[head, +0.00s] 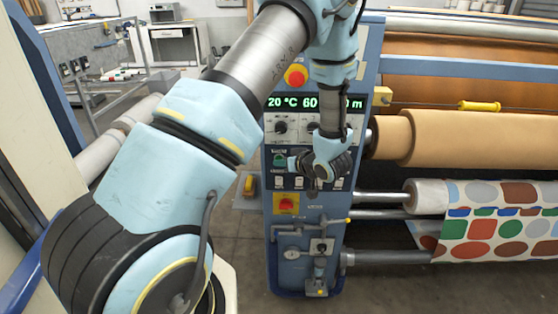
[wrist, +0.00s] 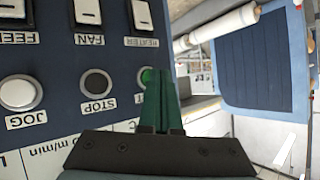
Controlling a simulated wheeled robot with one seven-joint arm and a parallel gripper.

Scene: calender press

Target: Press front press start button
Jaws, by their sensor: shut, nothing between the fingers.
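In the wrist view, the green start button (wrist: 147,77) sits on the dark blue panel, to the right of the STOP button. My gripper (wrist: 161,72) has its two green fingers shut together, with nothing between them. The fingertips are right beside the green button and cover its right part and most of its label. I cannot tell whether they touch it. In the head view, my gripper is at the front of the blue control column (head: 298,235), below the lit display (head: 312,103). My wrist hides part of the controls there.
The black STOP button (wrist: 96,83) and white JOG button (wrist: 20,93) lie to the left of the fingers. Switches line the panel above them. Red stop buttons (head: 296,76) (head: 286,204) sit on the column. Rollers with tan material (head: 480,138) and patterned sheet (head: 495,225) stand at right.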

